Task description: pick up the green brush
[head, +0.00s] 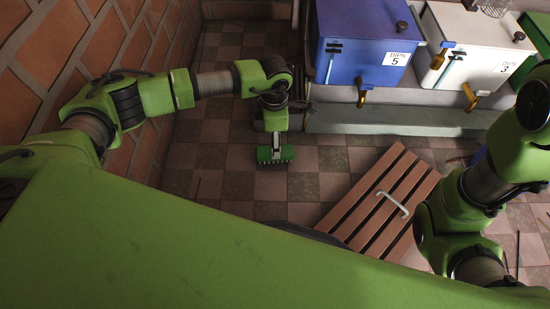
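The green brush (275,154) is in the head view, near the middle, low over or on the checkered floor. Its wide green head shows a row of bristles along the lower edge. My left arm comes in from the left, and its wrist points down right above the brush.
A blue box marked 5 (345,60) and a white box marked 3 (462,74) stand on a ledge at the back. A slatted reddish wooden piece (365,208) with a pale handle lies to the right. A brick wall (50,50) bounds the left.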

